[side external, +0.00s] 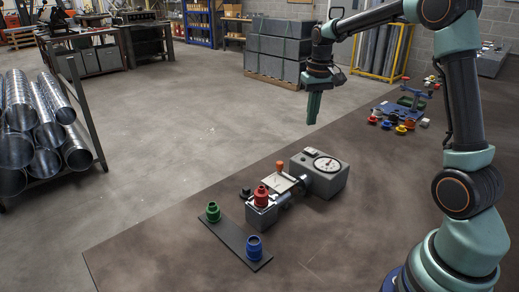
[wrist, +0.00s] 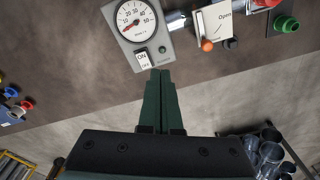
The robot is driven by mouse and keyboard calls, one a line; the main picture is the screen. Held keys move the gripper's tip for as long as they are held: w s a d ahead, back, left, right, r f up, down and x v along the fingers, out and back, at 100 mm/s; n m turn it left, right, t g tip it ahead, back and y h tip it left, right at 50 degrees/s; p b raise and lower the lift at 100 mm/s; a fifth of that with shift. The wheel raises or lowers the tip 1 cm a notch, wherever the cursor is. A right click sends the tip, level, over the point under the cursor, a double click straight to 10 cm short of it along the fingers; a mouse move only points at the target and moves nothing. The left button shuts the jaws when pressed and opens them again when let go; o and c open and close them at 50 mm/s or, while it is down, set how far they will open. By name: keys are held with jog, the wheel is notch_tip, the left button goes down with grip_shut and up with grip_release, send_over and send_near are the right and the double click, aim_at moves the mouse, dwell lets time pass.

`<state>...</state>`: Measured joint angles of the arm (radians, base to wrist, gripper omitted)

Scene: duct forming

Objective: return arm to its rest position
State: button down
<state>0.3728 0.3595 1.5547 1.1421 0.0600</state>
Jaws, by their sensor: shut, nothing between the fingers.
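My gripper (side external: 313,108) hangs pointing down above the far edge of the work table, with its green fingers shut and empty. In the wrist view my gripper (wrist: 160,75) shows its fingers together, with nothing between them. A grey gauge box (side external: 320,174) with a round dial stands on the table below and clear of the fingers. In the wrist view the gauge box (wrist: 123,42) shows an ON/OFF switch (wrist: 143,60). The fingertips appear close to the switch in that picture, but the side view shows them well above the box.
A small fixture with a red fitting (side external: 261,197) stands left of the box. A dark strip (side external: 232,242) holds a green fitting (side external: 213,211) and a blue fitting (side external: 254,247). A blue tray (side external: 402,112) and several coloured parts lie at the back right. The table's front is clear.

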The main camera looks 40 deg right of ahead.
jog(key=s+a+r+n+t, duration=0.2)
jog(key=s+a, duration=0.5)
jog(key=a, duration=0.1)
jog(key=s+a+r+n+t, duration=0.2)
jog(key=s+a+n, duration=0.1)
jog(key=s+a, duration=0.4)
jog(key=shift+s+a+r+t, duration=0.25)
jog(key=shift+s+a+t, duration=0.1)
jog(key=shift+a, duration=0.6)
jog(key=w+d+r+n+g, duration=0.3)
jog(key=w+d+r+n, duration=0.1)
jog(key=w+d+n, duration=0.5)
jog(key=w+d+f+n+g, duration=0.1)
jog(key=w+d+f+n, duration=0.1)
jog(key=w+d+n, duration=0.2)
jog(key=w+d+f+n+g, duration=0.1)
jog(key=w+d+f+n, duration=0.2)
jog(key=w+d+n, duration=0.2)
jog(key=shift+d+f+g, duration=0.25)
jog(key=shift+d+g, duration=0.1)
jog(key=shift+d, duration=1.45)
